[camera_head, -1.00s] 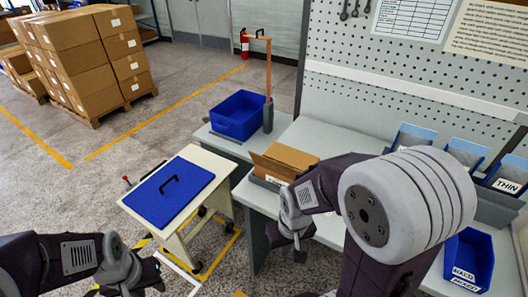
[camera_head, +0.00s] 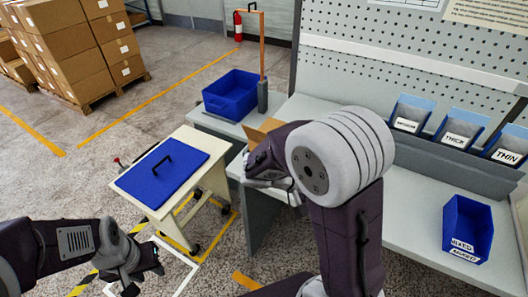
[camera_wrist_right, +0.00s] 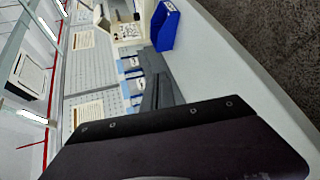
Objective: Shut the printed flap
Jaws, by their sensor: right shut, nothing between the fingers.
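The brown cardboard box with its raised flap (camera_head: 262,130) stands on the grey bench. Only a part of the cardboard shows in the head view, because my right arm covers the rest; its print is hidden. My right gripper (camera_head: 293,196) is mostly hidden by its own arm, in front of the box near the bench's front edge. It is shut and empty; whether it touches the box cannot be seen. My left gripper (camera_head: 145,279) is low at the left, open and empty, well away from the box. The right wrist view does not show the box.
A blue bin (camera_head: 231,96) stands behind the box, near a copper-coloured post (camera_head: 262,48). A cart with a blue lid (camera_head: 163,170) stands left of the bench. Labelled bins (camera_head: 457,127) line the back, and a blue bin (camera_head: 467,228) is at right, also in the wrist view (camera_wrist_right: 163,25).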

